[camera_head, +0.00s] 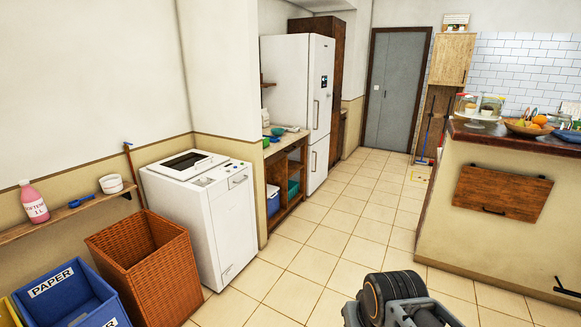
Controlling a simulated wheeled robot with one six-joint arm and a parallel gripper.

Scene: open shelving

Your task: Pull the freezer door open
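A tall white fridge-freezer (286,75) stands against the left wall, towards the back of the room. Its front faces right and is seen at a steep angle. It has a larger upper door (321,85) with a small dark panel, and a smaller lower door (319,168), which looks like the freezer door. Each door has a vertical handle near its left edge; the lower handle (314,162) is small in view. Both doors look shut. A dark part of my arm with an orange ring shows at the bottom edge, far from the fridge-freezer. My gripper's fingers are not visible.
A white top-loading washer (213,228), a wicker basket (160,283) and a blue paper bin (78,303) line the left. A low shelf unit (290,172) stands before the fridge-freezer. A kitchen counter (440,235) is on the right. The tiled floor (335,232) between is clear.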

